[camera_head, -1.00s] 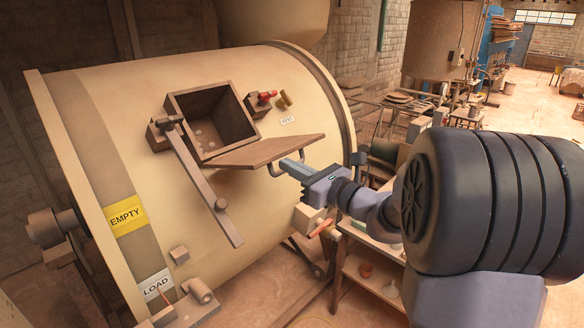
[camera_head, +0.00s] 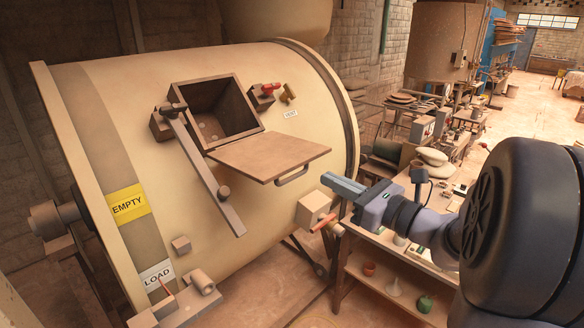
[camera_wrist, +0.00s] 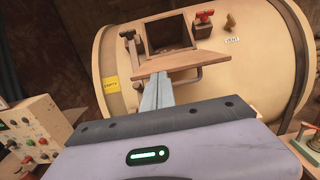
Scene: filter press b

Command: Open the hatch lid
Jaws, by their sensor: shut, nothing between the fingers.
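The hatch lid (camera_head: 270,156) is a flat brown plate swung out and down from the square hatch opening (camera_head: 222,108) on the cream drum. Its handle (camera_head: 292,176) hangs on the underside near the right edge. The opening is uncovered and its dark inside shows. A long clamp bar (camera_head: 205,175) lies along the opening's left side, clear of it. My gripper (camera_head: 328,180) is shut and empty, to the right of the lid and apart from it. In the wrist view the lid (camera_wrist: 183,62) appears beyond the shut fingers (camera_wrist: 155,92).
The cream drum (camera_head: 100,85) carries a red valve handle (camera_head: 268,88) and a VENT label (camera_head: 290,113) beside the opening. A box with an orange lever (camera_head: 316,208) sits below my gripper. A cluttered workbench (camera_head: 440,185) stands at the right.

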